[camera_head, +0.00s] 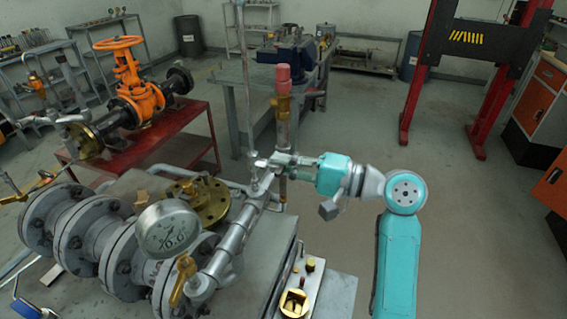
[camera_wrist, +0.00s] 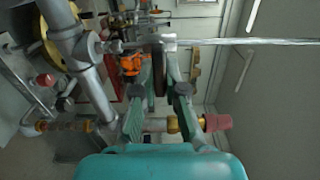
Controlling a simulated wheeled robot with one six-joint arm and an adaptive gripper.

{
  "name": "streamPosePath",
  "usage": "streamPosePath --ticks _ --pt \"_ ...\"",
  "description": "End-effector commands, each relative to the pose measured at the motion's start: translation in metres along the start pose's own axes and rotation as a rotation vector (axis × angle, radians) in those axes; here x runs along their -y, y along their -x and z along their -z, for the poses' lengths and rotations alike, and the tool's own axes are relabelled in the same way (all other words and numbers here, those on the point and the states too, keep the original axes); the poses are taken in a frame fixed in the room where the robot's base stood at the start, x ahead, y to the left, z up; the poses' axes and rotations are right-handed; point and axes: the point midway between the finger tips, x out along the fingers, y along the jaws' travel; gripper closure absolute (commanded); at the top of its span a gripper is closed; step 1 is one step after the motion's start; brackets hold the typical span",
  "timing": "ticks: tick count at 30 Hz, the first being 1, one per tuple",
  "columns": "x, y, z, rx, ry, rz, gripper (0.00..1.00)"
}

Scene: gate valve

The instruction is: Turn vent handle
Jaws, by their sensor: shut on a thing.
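My gripper (camera_head: 278,161) reaches in from the right in the head view, level with the joint at the foot of a thin upright pipe (camera_head: 244,80). In the wrist view my gripper (camera_wrist: 160,85) has its two green fingers on either side of a thin dark piece, seen nearly edge-on, which I take to be the vent handle (camera_wrist: 158,72). The fingers are shut on it. In the head view the handle is hidden or too small to make out. The thin pipe (camera_wrist: 250,41) runs off to the right in the wrist view.
A red-capped brass fitting (camera_head: 283,90) stands upright close behind my gripper. A pressure gauge (camera_head: 168,228), a yellow lever (camera_head: 183,280) and grey flanged pipes (camera_head: 75,235) are to the left. An orange gate valve (camera_head: 125,85) stands on a red table.

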Motion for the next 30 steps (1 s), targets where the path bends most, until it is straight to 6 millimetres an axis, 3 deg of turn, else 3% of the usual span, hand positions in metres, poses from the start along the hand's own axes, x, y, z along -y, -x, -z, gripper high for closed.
streamPosePath --ticks 2,3,5,17,23,30 --pt "-0.001 0.001 0.001 -0.003 -0.002 -0.001 1.0" --pt "-0.001 0.001 0.001 -0.003 -0.002 -0.001 0.8" --pt "-0.001 0.001 0.001 -0.003 -0.002 -0.001 0.65" --pt "0.0 0.005 0.001 -0.002 0.0 0.0 0.64" --pt "-0.001 0.034 0.001 -0.005 0.0 0.0 0.64" --pt "-0.001 0.082 0.001 -0.005 0.0 -0.001 0.64"
